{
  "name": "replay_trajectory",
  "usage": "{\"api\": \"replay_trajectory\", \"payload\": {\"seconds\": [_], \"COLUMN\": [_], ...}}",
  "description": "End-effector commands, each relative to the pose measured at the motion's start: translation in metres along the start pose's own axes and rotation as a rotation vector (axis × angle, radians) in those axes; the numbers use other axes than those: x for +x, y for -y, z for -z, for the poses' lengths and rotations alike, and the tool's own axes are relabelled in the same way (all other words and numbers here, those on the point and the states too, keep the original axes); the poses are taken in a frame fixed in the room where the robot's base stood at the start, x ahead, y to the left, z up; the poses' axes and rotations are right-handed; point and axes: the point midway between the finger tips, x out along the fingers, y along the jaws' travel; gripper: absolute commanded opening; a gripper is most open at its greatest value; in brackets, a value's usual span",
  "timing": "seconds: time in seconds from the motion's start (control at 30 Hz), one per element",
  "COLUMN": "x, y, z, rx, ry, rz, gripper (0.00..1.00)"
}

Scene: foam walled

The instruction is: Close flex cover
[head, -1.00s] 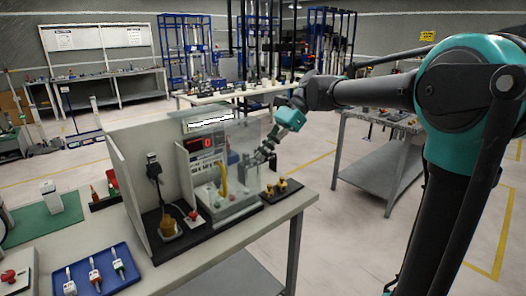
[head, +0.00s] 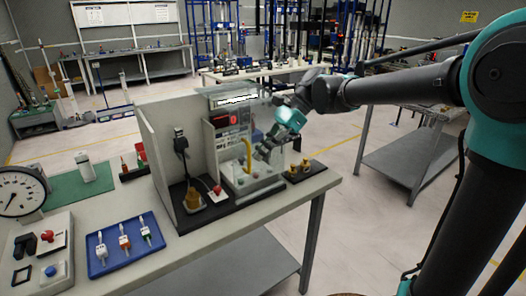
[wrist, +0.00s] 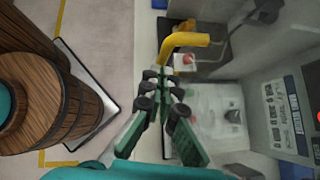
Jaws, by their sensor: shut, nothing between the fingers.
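The test unit (head: 223,140) with a red display stands on the bench inside a pale side wall. A clear cover (head: 262,112) seems to stand raised at its right side; its edges are hard to make out. A yellow bent bar (head: 248,154) rises at the unit's front and also shows in the wrist view (wrist: 183,42). My gripper (head: 260,156) is at the unit's right, just right of the yellow bar. In the wrist view my gripper (wrist: 164,84) is shut and empty, its fingertips below the yellow bar. I cannot tell whether it touches the cover.
A blue tray (head: 125,244) lies front left. A wooden barrel (wrist: 45,100) is at the wrist view's left.

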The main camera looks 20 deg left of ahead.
Motion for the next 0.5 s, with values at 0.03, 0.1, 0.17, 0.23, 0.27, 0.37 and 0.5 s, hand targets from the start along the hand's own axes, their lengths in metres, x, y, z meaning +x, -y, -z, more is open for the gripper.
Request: {"api": "replay_trajectory", "payload": {"seconds": [0.03,0.1,0.17,0.23,0.27,0.37,0.5], "x": [0.000,0.000,0.002,0.007,0.009,0.022,0.047], "y": [0.000,0.000,-0.001,-0.002,-0.003,-0.007,-0.015], "z": [0.000,-0.001,-0.002,-0.007,-0.009,-0.022,-0.047], "rx": [0.000,0.000,-0.001,-0.002,-0.003,-0.004,-0.007], "ry": [0.000,0.000,0.000,0.000,0.000,0.000,0.000], "rz": [0.000,0.000,-0.001,-0.002,-0.003,-0.003,-0.006], "gripper": [0.00,0.00,0.00,0.00,0.00,0.00,0.00]}}
